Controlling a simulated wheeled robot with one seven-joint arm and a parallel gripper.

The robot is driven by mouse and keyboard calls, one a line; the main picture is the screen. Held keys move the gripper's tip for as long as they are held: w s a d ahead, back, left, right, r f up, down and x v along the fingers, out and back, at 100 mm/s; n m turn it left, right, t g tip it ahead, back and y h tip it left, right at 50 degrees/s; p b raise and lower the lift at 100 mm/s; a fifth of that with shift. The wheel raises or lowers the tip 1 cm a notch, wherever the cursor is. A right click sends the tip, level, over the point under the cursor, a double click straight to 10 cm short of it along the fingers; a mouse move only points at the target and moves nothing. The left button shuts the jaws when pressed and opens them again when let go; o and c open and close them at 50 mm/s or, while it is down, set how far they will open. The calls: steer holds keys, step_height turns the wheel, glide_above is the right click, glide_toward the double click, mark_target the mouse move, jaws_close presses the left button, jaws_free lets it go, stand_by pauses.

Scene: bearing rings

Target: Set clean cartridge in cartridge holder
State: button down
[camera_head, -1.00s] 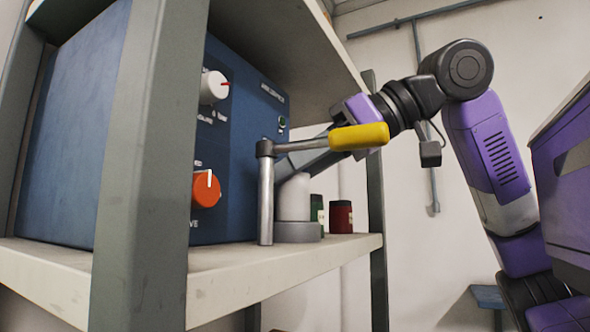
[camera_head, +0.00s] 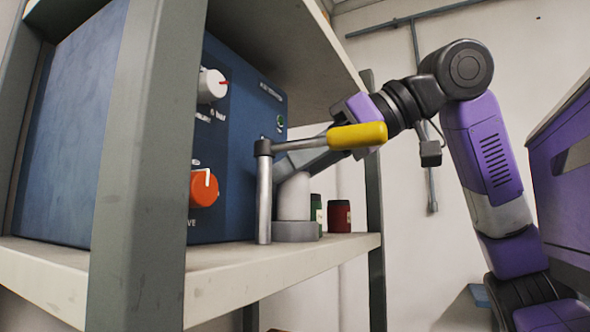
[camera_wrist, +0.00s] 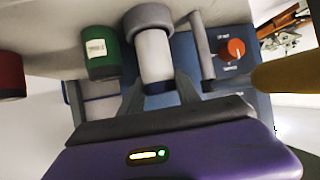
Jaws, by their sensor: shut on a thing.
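The clean cartridge is a white cylinder (camera_head: 294,199) standing upright on the shelf side of the blue machine. Its lower end meets the grey round cartridge holder (camera_head: 297,232); how deep it sits inside cannot be told. In the wrist view the white cartridge (camera_wrist: 155,57) runs up to the grey holder (camera_wrist: 147,17). My gripper (camera_wrist: 157,80) is shut on the cartridge, one dark finger on each side. In the head view my gripper (camera_head: 297,165) reaches down from the right, partly behind the lever.
A metal post (camera_head: 264,197) with a yellow-handled lever (camera_head: 357,135) stands just in front of my gripper. Green (camera_head: 316,212) and red (camera_head: 339,216) jars stand beyond the holder. The blue machine (camera_head: 235,120) has knobs. A shelf upright (camera_head: 140,180) and an upper board bound the space.

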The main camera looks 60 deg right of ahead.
steer(key=shift+f+b, duration=0.45)
steer(key=shift+f, duration=0.1)
steer(key=c, duration=1.1)
jaws_free()
steer(key=shift+c, duration=0.2)
steer(key=shift+s, duration=0.1)
steer(key=shift+p+v, duration=0.45)
steer(key=shift+v, duration=0.7)
steer(key=v, duration=0.8)
steer(key=shift+s, duration=0.3)
steer(key=shift+r, duration=0.1)
